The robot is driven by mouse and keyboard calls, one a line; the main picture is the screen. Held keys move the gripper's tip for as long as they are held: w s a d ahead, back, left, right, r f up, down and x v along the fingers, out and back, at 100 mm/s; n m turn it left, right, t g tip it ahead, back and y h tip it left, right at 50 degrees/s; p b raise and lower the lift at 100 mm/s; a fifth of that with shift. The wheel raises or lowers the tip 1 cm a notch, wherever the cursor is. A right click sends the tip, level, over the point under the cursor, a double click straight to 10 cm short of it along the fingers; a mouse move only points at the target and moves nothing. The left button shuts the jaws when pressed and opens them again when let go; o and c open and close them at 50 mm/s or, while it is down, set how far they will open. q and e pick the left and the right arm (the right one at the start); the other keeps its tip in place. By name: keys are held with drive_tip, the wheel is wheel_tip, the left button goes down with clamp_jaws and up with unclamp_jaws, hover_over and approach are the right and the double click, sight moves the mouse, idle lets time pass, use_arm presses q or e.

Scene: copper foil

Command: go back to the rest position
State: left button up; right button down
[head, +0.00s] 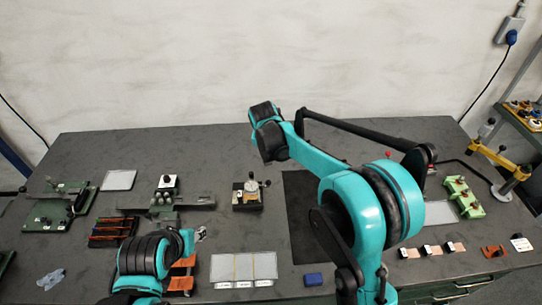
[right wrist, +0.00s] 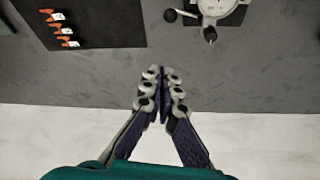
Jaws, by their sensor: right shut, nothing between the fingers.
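My right arm reaches over the back half of the table in the head view, its teal wrist above the table's rear edge. The right gripper (right wrist: 162,78) shows in the right wrist view with its fingers together and nothing between them. It hangs over the grey tabletop near the pale wall, clear of the objects. In the head view it is hidden by the wrist. My left arm is low at the front left. A small part of the left gripper (head: 201,233) shows beside the teal wrist, too little to tell its opening.
A black mat (head: 300,205) lies partly under my right arm. Green fixtures (head: 462,197) and a yellow stand (head: 500,160) are at right.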

drive_tip(key=shift+w+f, duration=0.1)
drive_tip(key=s+d+r+b, duration=0.1)
drive_tip(key=s+d+r, duration=0.15)
drive_tip(key=s, duration=0.25)
drive_tip(key=s+d+r+n+t+b, duration=0.1)
drive_tip(key=s+d, duration=0.2)
drive_tip(key=s, duration=0.2)
drive_tip(key=s+d+r+b, duration=0.1)
drive_tip(key=s+d+r, duration=0.15)
drive_tip(key=s, duration=0.25)
drive_tip(key=s+d+f+n+t+b, duration=0.1)
drive_tip(key=s+d+f, duration=0.1)
drive_tip(key=s, duration=0.6)
drive_tip(key=s+d+f+n+t+y+b, duration=0.1)
drive_tip(key=s+d+f+b, duration=0.1)
drive_tip(key=s, duration=0.5)
wheel_tip(320, 180, down, 3)
drive_tip(key=shift+s+d+r, duration=0.1)
drive_tip(key=shift+s+d, duration=0.25)
drive_tip(key=shift+d, duration=0.3)
